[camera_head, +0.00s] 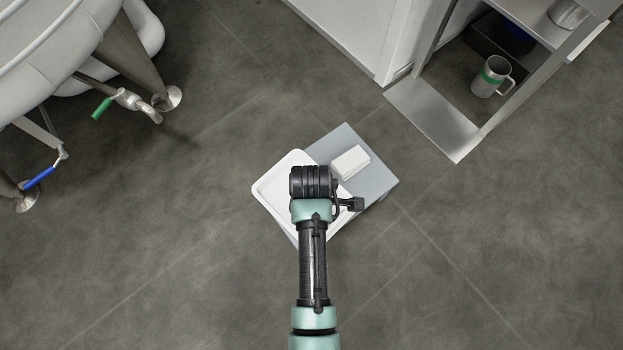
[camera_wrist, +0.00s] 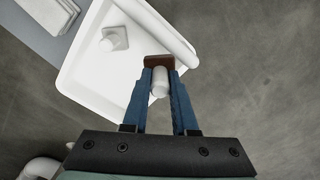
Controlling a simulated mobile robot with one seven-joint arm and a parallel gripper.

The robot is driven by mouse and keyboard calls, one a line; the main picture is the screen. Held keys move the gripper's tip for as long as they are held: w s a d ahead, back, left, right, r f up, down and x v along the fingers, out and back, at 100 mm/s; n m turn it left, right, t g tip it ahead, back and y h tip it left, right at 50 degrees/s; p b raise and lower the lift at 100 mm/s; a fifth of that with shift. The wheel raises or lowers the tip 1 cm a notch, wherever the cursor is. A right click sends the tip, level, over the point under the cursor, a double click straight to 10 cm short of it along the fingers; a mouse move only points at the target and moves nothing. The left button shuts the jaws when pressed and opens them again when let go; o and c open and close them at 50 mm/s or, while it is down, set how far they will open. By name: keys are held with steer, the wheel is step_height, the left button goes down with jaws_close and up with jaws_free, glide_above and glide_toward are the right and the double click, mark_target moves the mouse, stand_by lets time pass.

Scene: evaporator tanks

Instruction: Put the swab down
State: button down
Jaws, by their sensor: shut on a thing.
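My gripper (camera_wrist: 159,80) is shut on the swab (camera_wrist: 159,84), a pale rounded piece between its blue fingers. A reddish-brown block (camera_wrist: 158,62) shows at the fingertips; I cannot tell whether it is part of the swab. The fingertips are over the near right side of a white tray (camera_wrist: 75,85). I cannot tell whether the swab touches the tray. In the head view, my arm hides the gripper and swab and covers part of the tray (camera_head: 270,188).
In the tray, a white square piece with a round knob (camera_wrist: 113,39) stands at left, and a long white cylinder (camera_wrist: 160,28) lies along the right side. A white box (camera_head: 350,162) sits on the grey surface (camera_head: 375,185) beside the tray.

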step_height(320, 180, down, 8)
steer(key=b, duration=0.4)
steer(key=shift+r, duration=0.2)
steer(key=c, duration=0.7)
jaws_free()
step_height(320, 180, up, 12)
steer(key=p, duration=0.7)
steer(key=shift+p, duration=0.4)
steer(key=shift+w, duration=0.1)
